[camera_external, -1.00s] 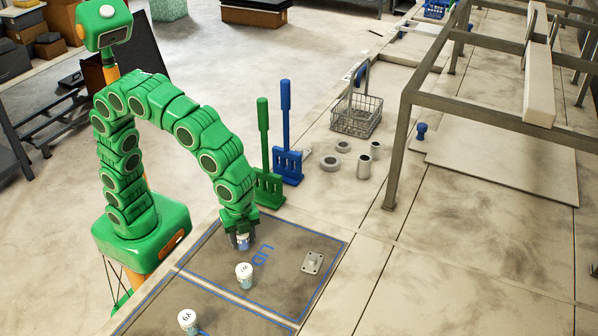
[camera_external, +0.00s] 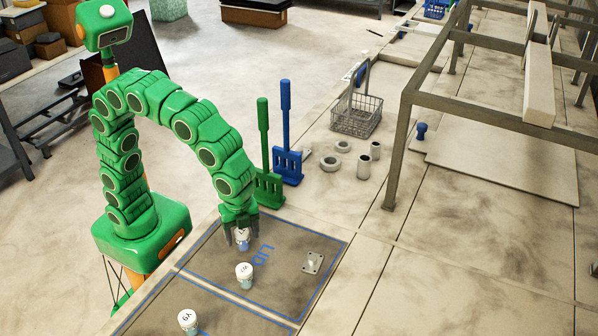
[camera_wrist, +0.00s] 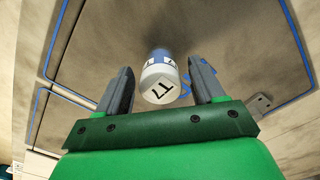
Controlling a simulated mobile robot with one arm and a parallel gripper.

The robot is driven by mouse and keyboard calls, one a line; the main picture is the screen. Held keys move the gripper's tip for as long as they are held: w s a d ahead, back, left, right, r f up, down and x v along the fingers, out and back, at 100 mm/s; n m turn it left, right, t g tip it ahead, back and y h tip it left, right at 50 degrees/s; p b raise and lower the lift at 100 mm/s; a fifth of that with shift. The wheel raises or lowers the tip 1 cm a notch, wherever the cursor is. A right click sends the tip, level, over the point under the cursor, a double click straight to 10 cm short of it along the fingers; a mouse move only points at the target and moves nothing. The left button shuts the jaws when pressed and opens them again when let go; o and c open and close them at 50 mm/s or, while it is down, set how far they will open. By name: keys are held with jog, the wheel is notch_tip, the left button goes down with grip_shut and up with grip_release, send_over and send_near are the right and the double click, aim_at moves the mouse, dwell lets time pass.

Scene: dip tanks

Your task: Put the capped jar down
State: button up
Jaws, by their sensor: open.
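A capped jar (camera_external: 243,240) with a white lid and a blue band stands on the dark mat (camera_external: 285,290) inside the blue-outlined area. In the wrist view the jar (camera_wrist: 160,82) shows its white cap with dark marking, between the two fingers. My gripper (camera_external: 241,238) is open around the jar, with a gap visible on both sides in the wrist view (camera_wrist: 160,85). A second capped jar (camera_external: 244,275) stands on the same mat, nearer the camera. A third capped jar (camera_external: 188,322) stands on the neighbouring marked area at lower left.
A grey metal plate with a knob (camera_external: 312,262) lies on the mat's right side. A wire basket (camera_external: 357,115) and several grey rings and cylinders lie beyond.

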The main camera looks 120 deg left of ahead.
notch_tip(320, 180, up, 10)
jog(key=shift+r, duration=0.1)
dwell(0.4)
jog(key=s+a+f+n, duration=0.1)
jog(key=s+f, duration=0.3)
jog(key=s, duration=0.7)
jog(key=s+a+f+n+g, duration=0.1)
jog(key=s+f+n, duration=0.3)
jog(key=s, duration=0.7)
jog(key=s+a+f+n, duration=0.1)
jog(key=s+f, duration=0.3)
jog(key=s, duration=0.8)
jog(key=shift+n+g, duration=0.4)
jog(key=shift+n, duration=0.4)
jog(key=shift+o, duration=0.4)
jog(key=shift+s+f, duration=0.2)
jog(key=shift+s, duration=0.15)
